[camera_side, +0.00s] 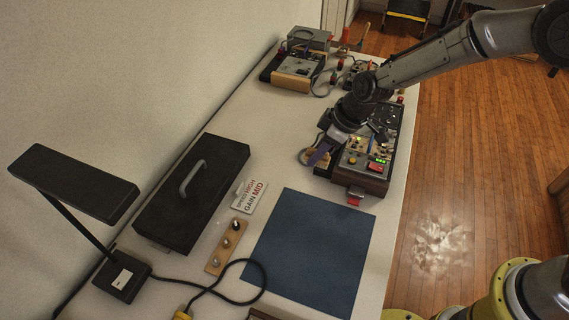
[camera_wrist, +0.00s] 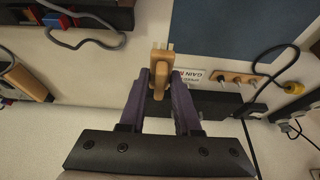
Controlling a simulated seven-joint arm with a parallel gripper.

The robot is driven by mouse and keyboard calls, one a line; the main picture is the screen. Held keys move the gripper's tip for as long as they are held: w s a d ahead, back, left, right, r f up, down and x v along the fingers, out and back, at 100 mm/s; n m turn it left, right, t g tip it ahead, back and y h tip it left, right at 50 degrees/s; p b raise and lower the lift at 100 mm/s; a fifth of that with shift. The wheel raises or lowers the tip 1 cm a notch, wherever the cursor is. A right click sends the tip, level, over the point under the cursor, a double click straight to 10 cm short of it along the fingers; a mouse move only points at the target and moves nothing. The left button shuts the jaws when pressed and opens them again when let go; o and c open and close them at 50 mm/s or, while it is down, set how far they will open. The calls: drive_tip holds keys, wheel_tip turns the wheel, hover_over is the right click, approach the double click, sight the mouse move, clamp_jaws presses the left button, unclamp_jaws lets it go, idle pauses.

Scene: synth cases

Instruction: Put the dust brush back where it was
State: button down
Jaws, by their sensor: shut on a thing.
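The dust brush (camera_wrist: 160,72), a small tan wooden piece with a pale tip, is between the purple fingers of my gripper (camera_wrist: 161,88) in the wrist view. The fingers are shut on it. In the side view my gripper (camera_side: 319,157) is beside the left edge of the control console (camera_side: 362,175), beyond the far end of the blue mat (camera_side: 312,250). The brush is mostly hidden there by the fingers. I cannot tell its exact height over the table, and no marked resting place for it is clear.
A black case with a handle (camera_side: 192,195), a sign reading SPEED HIGH GAIN MID (camera_side: 250,196) and a wooden strip with knobs (camera_side: 226,246) lie left of the mat. A desk lamp (camera_side: 75,185) stands front left. Devices and cables (camera_side: 298,69) fill the far end.

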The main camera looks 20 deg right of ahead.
drive_tip(key=w+a+f, duration=0.1)
drive_tip(key=w+f, duration=0.1)
drive_tip(key=w+a+f, duration=0.1)
drive_tip(key=w+f, duration=0.1)
drive_tip(key=w, duration=0.1)
drive_tip(key=w+a+f, duration=0.2)
drive_tip(key=w+f, duration=0.1)
drive_tip(key=shift+w, duration=0.15)
drive_tip(key=shift+w+a+f, duration=0.15)
drive_tip(key=shift+w+f, duration=0.25)
drive_tip(key=shift+f, duration=0.2)
drive_tip(key=shift+w+f, duration=0.1)
drive_tip(key=shift+f, duration=1.45)
drive_tip(key=shift+f, duration=0.1)
drive_tip(key=c, duration=0.6)
unclamp_jaws()
drive_tip(key=shift+f, duration=0.1)
